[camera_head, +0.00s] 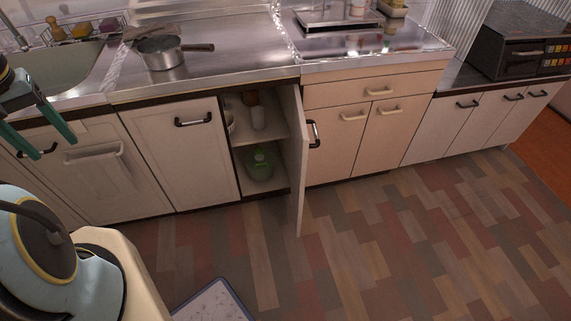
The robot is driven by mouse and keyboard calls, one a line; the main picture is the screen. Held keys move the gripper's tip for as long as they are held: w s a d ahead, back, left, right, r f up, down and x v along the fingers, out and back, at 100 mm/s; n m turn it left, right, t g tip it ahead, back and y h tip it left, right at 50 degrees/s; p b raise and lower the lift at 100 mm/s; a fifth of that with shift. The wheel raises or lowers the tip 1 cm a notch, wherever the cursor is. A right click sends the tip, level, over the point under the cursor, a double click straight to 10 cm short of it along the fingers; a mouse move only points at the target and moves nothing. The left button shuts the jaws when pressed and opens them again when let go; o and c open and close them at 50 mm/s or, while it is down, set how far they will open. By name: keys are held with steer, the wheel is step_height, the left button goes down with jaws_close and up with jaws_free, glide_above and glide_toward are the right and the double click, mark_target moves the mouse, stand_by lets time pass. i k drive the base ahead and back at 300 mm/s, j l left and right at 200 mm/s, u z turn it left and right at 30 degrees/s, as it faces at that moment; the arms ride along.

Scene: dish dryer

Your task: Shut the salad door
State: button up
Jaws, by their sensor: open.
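One cabinet door (296,160) under the counter stands open, swung outward and seen nearly edge-on, with a dark handle (313,134) on its right side. I cannot tell from any label whether it is the salad door. Behind it, the open cabinet (262,183) shows two shelf levels with a bottle above and a green container (260,163) below. My gripper (46,145) is at the far left in front of the sink cabinet, open and empty, its two green fingers spread apart. It is well away from the open door.
A pot (163,53) stands on the steel counter (225,55), with the sink (68,75) to its left. Closed cabinets flank the open one. A dark oven (515,50) sits at right. A mat (213,303) lies at the bottom; the wooden floor (400,240) at right is clear.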

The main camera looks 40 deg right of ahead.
mark_target(301, 145)
steer(key=u, duration=1.75)
steer(key=k+u, duration=0.45)
steer(key=k, duration=3.15)
steer(key=k+z, duration=0.1)
steer(key=k, duration=0.45)
steer(key=k+l+z, duration=0.15)
steer(key=k, duration=0.4)
steer(key=k+l+z, duration=0.1)
steer(key=k, duration=0.4)
steer(key=k+z, duration=0.1)
steer(key=z, duration=0.65)
steer(key=i+j+u, duration=0.15)
steer(key=i+u, duration=0.25)
steer(key=i, duration=0.55)
steer(key=i+l+u, duration=0.1)
steer(key=i+u, duration=0.25)
steer(key=i, duration=0.6)
